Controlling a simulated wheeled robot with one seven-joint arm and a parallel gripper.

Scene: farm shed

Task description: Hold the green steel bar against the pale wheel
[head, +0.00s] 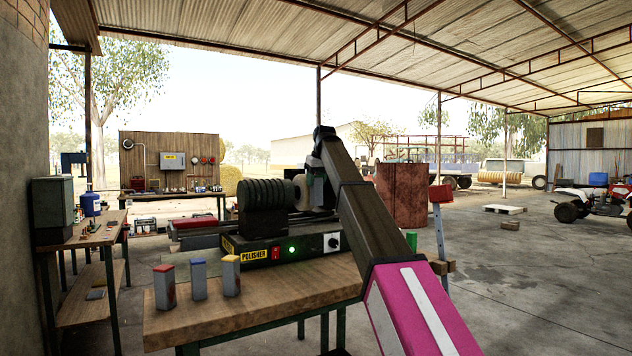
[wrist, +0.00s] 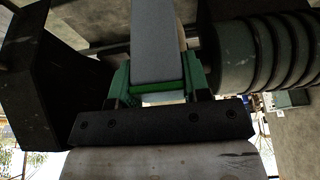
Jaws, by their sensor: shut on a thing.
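My gripper (wrist: 160,88) is shut on a grey bar (wrist: 155,45) with a green band at its near end, the green steel bar. In the wrist view the bar points up the picture between the jaws. A pale strip beside its right edge looks like the pale wheel (wrist: 182,35), but I cannot tell whether they touch. In the head view the pale wheel (head: 300,192) sits at the right end of the polisher's ribbed motor (head: 265,194). My arm and gripper are right beside it, and the bar is not clear there.
The polisher base (head: 262,251) has a lit green lamp and a red switch. Three upright bars with red, blue-grey and yellow tops (head: 165,287) (head: 198,279) (head: 231,275) stand on the bench (head: 270,301) front left. A rusty drum (head: 405,195) stands behind.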

